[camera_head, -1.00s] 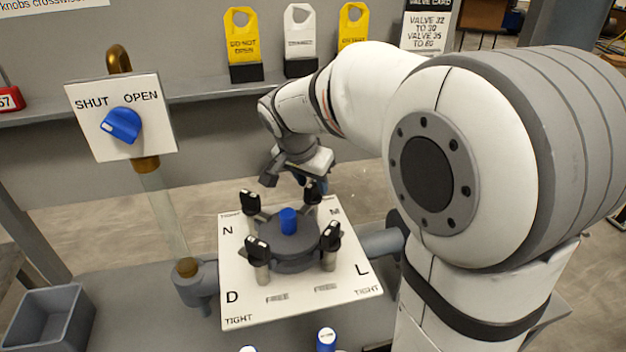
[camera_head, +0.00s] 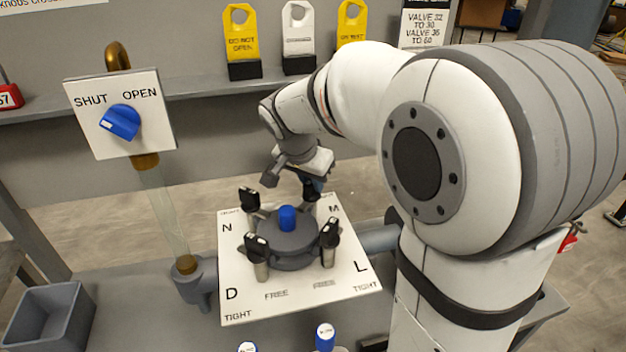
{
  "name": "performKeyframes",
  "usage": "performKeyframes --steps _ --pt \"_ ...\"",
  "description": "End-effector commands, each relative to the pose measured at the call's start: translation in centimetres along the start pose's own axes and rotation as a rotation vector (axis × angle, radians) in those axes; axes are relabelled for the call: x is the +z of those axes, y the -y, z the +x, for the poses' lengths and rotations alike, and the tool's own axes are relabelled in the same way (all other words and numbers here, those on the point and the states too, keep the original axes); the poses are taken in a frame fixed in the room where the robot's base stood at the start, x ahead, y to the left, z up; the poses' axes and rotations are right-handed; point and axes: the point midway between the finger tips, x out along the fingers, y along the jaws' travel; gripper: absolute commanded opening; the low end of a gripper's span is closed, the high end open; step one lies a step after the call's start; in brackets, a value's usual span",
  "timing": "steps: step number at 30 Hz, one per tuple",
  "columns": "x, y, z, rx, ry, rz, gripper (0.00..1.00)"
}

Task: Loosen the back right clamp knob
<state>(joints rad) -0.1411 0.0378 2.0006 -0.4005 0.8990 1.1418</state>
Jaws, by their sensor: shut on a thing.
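The filter press has a round grey lid (camera_head: 285,240) with a blue cap (camera_head: 288,217) in its middle, on a white plate (camera_head: 345,285) marked N, M, D and L. Black clamp knobs stand around the lid: back left (camera_head: 250,199), front left (camera_head: 257,245) and front right (camera_head: 329,234). The back right clamp knob (camera_head: 310,193), near the M, is mostly hidden under my gripper (camera_head: 312,185). My gripper reaches down from behind and is shut on this knob. The fingertips are small and partly hidden, so the knob's exact angle is unclear.
A blue valve handle (camera_head: 121,123) sits on a SHUT/OPEN plate at left. A grey bin (camera_head: 50,320) stands at front left. Yellow and white tags (camera_head: 299,35) stand on the back shelf. My arm fills the right side.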

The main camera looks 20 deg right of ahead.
Motion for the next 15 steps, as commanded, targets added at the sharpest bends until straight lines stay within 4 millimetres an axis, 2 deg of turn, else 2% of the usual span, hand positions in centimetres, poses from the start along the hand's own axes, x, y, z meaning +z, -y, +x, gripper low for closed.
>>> performKeyframes --steps 8,15 --pt "-0.02 -0.02 0.03 -0.02 0.0 -0.045 0.0" --pt "-0.09 -0.04 0.04 -0.079 -0.003 -0.182 0.0"
